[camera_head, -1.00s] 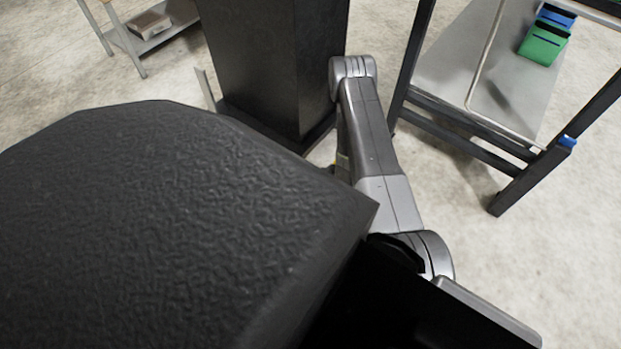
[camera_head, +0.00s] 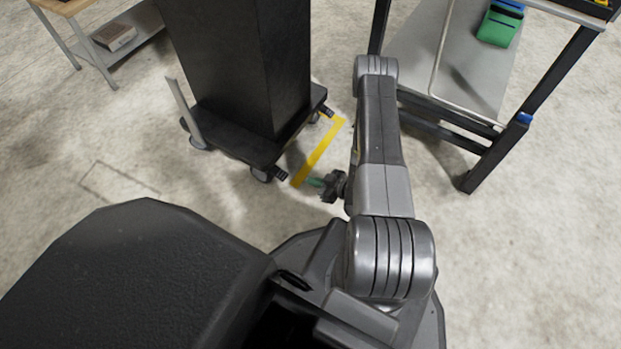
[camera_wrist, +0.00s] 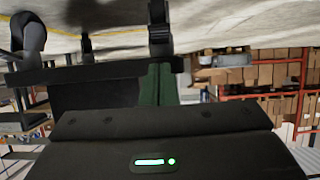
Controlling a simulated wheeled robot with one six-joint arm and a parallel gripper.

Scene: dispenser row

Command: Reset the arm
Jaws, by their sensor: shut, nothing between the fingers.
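My arm (camera_head: 380,140) stretches up the middle of the head view, its elbow at the top. My gripper (camera_head: 316,183) shows small beside the arm, low over the floor, with a green tip. In the wrist view the green fingers of my gripper (camera_wrist: 158,84) are together, with nothing seen between them. The gripper points toward the black column on a wheeled base (camera_head: 240,70) and appears apart from it. The wrist picture is upside down, with the floor at the top.
A metal-framed table with a lower shelf (camera_head: 408,50) stands close to the right of my arm, green and blue bins (camera_head: 498,27) on it. Yellow floor tape (camera_head: 318,153) lies by the wheeled base. A wooden-topped table (camera_head: 66,6) is far left. Racks with boxes (camera_wrist: 270,78) show behind.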

